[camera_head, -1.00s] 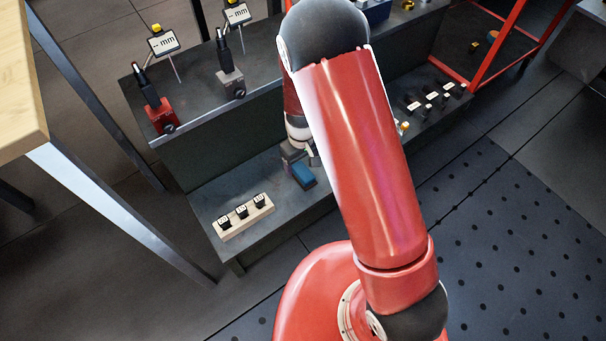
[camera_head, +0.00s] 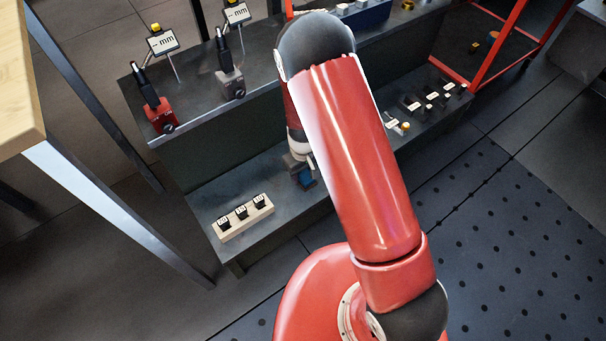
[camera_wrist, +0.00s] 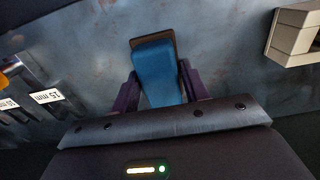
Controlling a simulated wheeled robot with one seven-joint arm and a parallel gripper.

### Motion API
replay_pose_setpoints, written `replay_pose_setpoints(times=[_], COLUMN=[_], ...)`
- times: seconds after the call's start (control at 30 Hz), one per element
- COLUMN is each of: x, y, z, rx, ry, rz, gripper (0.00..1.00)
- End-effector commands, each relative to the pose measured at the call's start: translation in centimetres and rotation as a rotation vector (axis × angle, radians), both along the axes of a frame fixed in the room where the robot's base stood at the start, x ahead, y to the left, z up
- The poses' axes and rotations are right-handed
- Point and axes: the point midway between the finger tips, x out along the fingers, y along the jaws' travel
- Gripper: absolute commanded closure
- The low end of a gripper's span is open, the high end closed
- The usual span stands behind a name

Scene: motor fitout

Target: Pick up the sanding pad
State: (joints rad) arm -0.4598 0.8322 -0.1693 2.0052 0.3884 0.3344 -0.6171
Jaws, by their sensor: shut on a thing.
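The sanding pad (camera_wrist: 157,72) is a blue block with a brown edge at its far end, seen in the wrist view. My gripper (camera_wrist: 158,85) has its two purple fingers on either side of the pad, shut on it. In the head view the blue pad (camera_head: 306,178) shows at the end of my arm, over the lower shelf, partly hidden by the gripper. I cannot tell whether the pad touches the shelf.
A pale block with several black labelled pieces (camera_head: 243,217) stands on the lower shelf (camera_head: 200,199) at left. Small labelled parts (camera_head: 432,97) lie at right. Two gauge stands, one red (camera_head: 160,115) and one grey (camera_head: 230,84), stand on the upper shelf.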

Motion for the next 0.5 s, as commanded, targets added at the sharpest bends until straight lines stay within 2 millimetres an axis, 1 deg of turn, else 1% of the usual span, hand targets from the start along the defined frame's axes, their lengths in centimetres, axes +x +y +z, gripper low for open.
replay_pose_setpoints(times=[0.03,0.1,0.33,0.5], x=[0.0,0.0,0.0,0.1], y=[0.0,0.0,0.0,0.0], z=[0.0,0.0,0.2,1.5], rx=[0.0,0.0,0.0,0.0], ry=[0.0,0.0,-0.001,-0.002], rz=[0.0,0.0,0.0,0.001], gripper=[0.78,0.84,0.84,0.84])
